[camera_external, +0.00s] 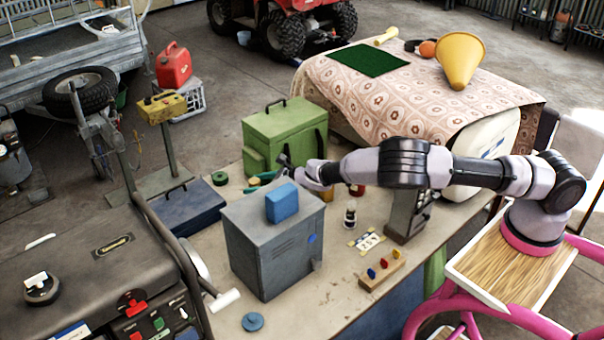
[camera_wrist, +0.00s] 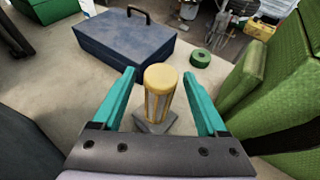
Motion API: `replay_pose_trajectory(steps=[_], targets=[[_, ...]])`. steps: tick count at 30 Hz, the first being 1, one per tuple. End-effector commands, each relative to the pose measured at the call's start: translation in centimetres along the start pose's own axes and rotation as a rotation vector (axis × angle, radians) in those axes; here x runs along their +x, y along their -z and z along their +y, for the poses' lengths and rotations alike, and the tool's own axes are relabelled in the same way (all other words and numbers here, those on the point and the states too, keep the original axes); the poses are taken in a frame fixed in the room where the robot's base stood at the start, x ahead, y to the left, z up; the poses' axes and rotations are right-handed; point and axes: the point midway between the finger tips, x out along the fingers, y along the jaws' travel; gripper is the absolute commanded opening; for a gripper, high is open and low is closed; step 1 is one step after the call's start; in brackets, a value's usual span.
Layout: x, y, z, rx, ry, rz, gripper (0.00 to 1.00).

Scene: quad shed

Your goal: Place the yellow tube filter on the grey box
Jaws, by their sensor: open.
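The yellow tube filter (camera_wrist: 158,95) stands upright in the wrist view, with a yellow cap and a paler ribbed body. A small dark grey square piece shows at its foot. My gripper (camera_wrist: 158,76) is open, with one teal finger on each side of the filter and visible gaps between. In the external view my gripper (camera_external: 268,180) is low behind the grey box, partly hidden, with a bit of yellow beside it. The grey box (camera_external: 265,250) stands on the table, and a blue block (camera_external: 283,203) lies on its top.
A green case (camera_external: 283,135) stands close behind my gripper. A flat blue case (camera_wrist: 125,42) and a green roll (camera_wrist: 200,60) lie beyond the filter. A grey instrument (camera_external: 408,215), a small bottle (camera_external: 350,213) and a pegged wooden block (camera_external: 380,270) stand right of the box.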

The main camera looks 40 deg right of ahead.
Motion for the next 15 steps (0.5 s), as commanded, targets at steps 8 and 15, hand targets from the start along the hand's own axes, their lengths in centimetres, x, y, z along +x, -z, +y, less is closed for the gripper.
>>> replay_pose_trajectory(steps=[8, 15], targets=[[-6.0, 0.0, 0.0, 0.001, 0.001, 0.001, 0.76], [-8.4, 0.0, 0.0, 0.001, 0.000, 0.000, 0.76]])
